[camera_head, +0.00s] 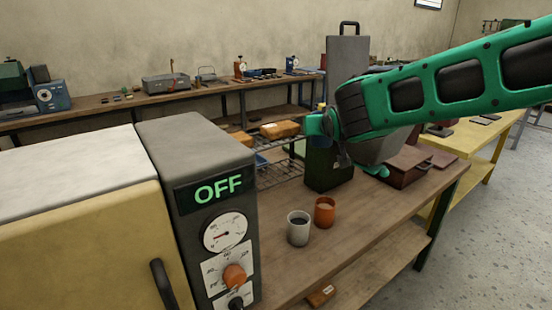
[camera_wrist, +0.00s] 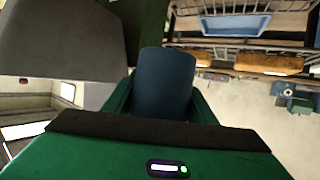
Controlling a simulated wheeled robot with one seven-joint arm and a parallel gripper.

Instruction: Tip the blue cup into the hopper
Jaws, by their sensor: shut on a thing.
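My gripper (camera_wrist: 163,100) is shut on the blue cup (camera_wrist: 165,80), which sits between the two green fingers in the wrist view. A grey slanted surface, likely the hopper (camera_wrist: 60,38), fills the upper left of the wrist view. The cup's tilt and contents cannot be told.
A grey machine showing OFF (camera_head: 218,188) is at front left. The bench's front right is clear.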

